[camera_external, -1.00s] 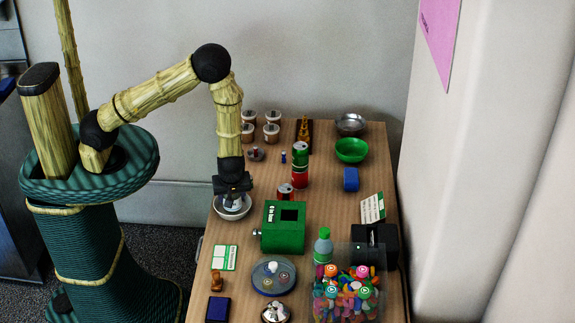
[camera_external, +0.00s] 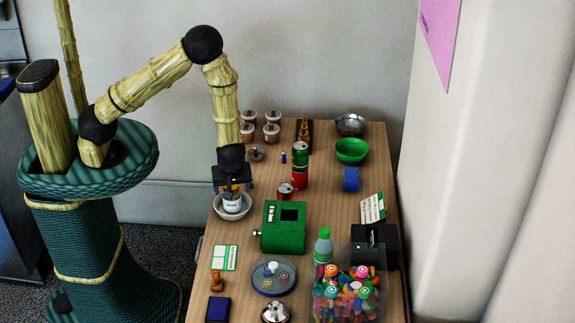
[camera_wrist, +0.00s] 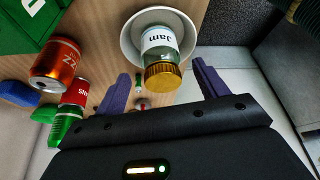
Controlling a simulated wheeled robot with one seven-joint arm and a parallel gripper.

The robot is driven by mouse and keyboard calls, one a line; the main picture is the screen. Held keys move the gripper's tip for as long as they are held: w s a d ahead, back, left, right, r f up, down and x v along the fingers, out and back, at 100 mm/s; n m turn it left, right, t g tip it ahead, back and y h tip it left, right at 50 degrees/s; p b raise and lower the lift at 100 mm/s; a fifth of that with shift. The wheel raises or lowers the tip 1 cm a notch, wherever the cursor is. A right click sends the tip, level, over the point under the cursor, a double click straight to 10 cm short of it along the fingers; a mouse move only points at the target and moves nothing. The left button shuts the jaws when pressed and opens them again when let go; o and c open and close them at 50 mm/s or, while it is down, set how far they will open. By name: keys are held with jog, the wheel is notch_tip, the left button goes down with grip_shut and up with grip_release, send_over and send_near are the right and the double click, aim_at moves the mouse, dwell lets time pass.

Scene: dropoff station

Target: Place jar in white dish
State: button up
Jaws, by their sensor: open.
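The jar (camera_wrist: 161,50) has a white label reading "Jam" and a gold lid. In the wrist view it stands inside the white dish (camera_wrist: 129,42). In the external view the jar (camera_external: 232,206) shows in the dish (camera_external: 236,217) near the table's left edge, with its top close under my gripper (camera_external: 232,190). In the wrist view my gripper's two purple fingers (camera_wrist: 160,92) are spread apart, one on each side beyond the lid. They are clear of the jar, and nothing is between them.
A green box (camera_external: 284,228) stands right of the dish. Several lidded pots (camera_external: 271,132) stand at the back. A clear bin (camera_external: 346,298) of colourful pieces sits at the front right.

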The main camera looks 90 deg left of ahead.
jog(key=p+v, duration=0.1)
jog(key=v, duration=0.5)
jog(key=shift+r, duration=0.2)
jog(key=shift+d, duration=0.1)
jog(key=w+d+r+m+t+h, duration=0.2)
jog(key=d+r+m+t, duration=0.1)
jog(key=r+m, duration=0.3)
jog(key=w+d+r+m+t+h, duration=0.2)
jog(key=w+d+r+m+t, duration=0.1)
jog(key=r+m, duration=0.25)
jog(key=s+r+m+g, duration=0.2)
jog(key=s+r+m, duration=0.4)
jog(key=s+m, duration=0.3)
jog(key=s, duration=0.3)
jog(key=shift+a, duration=0.3)
